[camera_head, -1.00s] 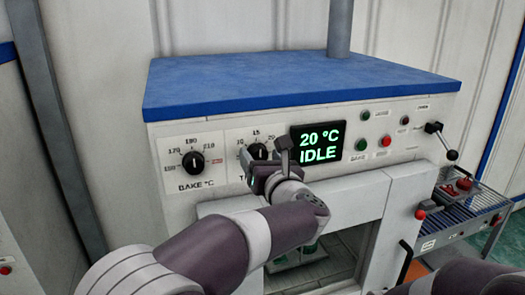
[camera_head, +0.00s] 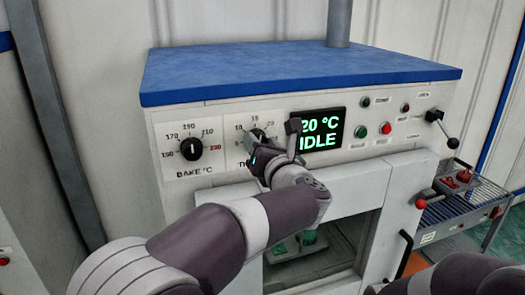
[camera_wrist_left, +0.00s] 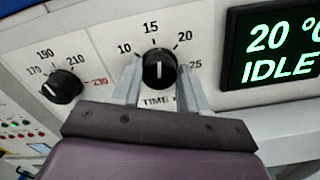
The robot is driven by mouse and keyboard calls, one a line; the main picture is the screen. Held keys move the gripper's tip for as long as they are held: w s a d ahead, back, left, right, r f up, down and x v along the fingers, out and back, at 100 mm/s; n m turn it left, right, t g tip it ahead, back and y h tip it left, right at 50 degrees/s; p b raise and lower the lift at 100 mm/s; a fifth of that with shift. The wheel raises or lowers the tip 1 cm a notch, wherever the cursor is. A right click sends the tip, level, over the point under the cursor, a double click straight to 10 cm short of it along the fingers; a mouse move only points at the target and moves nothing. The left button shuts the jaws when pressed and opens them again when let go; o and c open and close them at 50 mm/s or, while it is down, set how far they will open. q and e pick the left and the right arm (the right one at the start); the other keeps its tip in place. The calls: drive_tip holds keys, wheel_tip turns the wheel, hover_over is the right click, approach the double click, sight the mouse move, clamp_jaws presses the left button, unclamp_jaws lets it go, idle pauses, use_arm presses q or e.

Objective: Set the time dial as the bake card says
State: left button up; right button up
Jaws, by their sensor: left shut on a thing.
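The time dial (camera_wrist_left: 158,72) is a round black knob with a white pointer line on the oven's white front panel. In the left wrist view its pointer stands nearly upright, at about the 15 mark. My left gripper (camera_wrist_left: 160,86) is shut on this dial, one finger on each side. In the head view the gripper (camera_head: 264,151) partly covers the time dial (camera_head: 257,134) and its label. The bake dial (camera_head: 191,149) to the left points up near 190. I see no bake card in these frames. My right gripper is not in view.
The display (camera_head: 318,130) beside the time dial reads 20 °C IDLE. Green and red buttons (camera_head: 386,129) and a black-knobbed lever (camera_head: 442,128) are further right. A wire rack (camera_head: 460,195) with red items stands at the right. Below the panel is an open oven chamber (camera_head: 335,245).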

use_arm(q)
drive_tip(key=shift+f+m+b, duration=0.15)
drive_tip(key=shift+m+b, duration=0.65)
drive_tip(key=shift+m, duration=2.8)
drive_tip(key=o, duration=1.1)
drive_tip(key=shift+w, duration=0.1)
drive_tip(key=shift+c, duration=0.2)
drive_tip(key=shift+w, duration=0.1)
